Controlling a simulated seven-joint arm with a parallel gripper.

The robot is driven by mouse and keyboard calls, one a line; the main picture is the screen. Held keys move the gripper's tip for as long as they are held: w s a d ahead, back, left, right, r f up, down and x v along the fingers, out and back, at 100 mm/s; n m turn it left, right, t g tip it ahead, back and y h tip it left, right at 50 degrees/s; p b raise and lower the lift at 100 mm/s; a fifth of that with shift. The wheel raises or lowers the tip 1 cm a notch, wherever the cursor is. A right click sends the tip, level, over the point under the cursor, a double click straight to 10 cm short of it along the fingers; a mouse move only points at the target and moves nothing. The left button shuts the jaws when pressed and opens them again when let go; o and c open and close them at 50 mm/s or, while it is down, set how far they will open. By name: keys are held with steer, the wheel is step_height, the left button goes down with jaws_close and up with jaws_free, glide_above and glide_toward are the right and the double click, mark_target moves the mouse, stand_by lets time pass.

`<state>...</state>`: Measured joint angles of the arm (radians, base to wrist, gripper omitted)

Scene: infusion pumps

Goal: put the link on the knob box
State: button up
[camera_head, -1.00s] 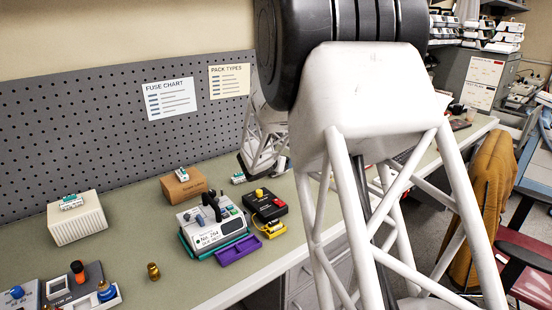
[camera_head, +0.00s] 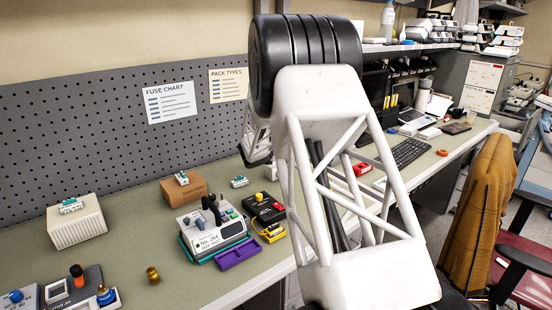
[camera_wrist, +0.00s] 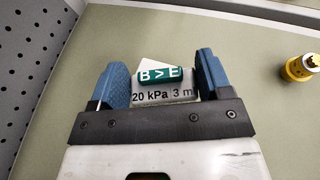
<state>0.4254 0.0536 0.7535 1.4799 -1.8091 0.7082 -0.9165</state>
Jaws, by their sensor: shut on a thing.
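In the wrist view my gripper (camera_wrist: 160,85) has its blue fingers closed on a link (camera_wrist: 160,88), a small white block. It has a green "B > E" label and the print "20 kPa 3 m". Bench surface shows beyond it. In the head view my arm hides the fingers and the held link. A black box with a yellow knob and red button (camera_head: 265,209) stands right of the pump (camera_head: 212,228). A grey unit with blue and orange knobs (camera_head: 75,290) is at the lower left. I cannot tell which is the knob box.
Similar green-and-white blocks lie on the cream box (camera_head: 77,227), on the cardboard box (camera_head: 184,190) and on the bench (camera_head: 239,182). A purple tray (camera_head: 238,254) and brass fitting (camera_head: 153,275) are near the front. A yellow-gold fitting (camera_wrist: 303,67) stands right in the wrist view. Pegboard (camera_head: 90,130) lines the back.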

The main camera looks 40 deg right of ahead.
steer(key=shift+w+d+f, duration=0.1)
steer(key=shift+w+d, duration=0.3)
steer(key=shift+w, duration=0.25)
steer(key=shift+w+d, duration=0.35)
steer(key=shift+w, duration=0.3)
steer(key=shift+f, duration=1.8)
steer(key=shift+f, duration=0.15)
steer(key=o, duration=0.9)
steer(key=shift+s+a+r, duration=0.15)
steer(key=shift+a+r, duration=0.2)
steer(key=v, duration=1.1)
steer(key=shift+s, duration=0.1)
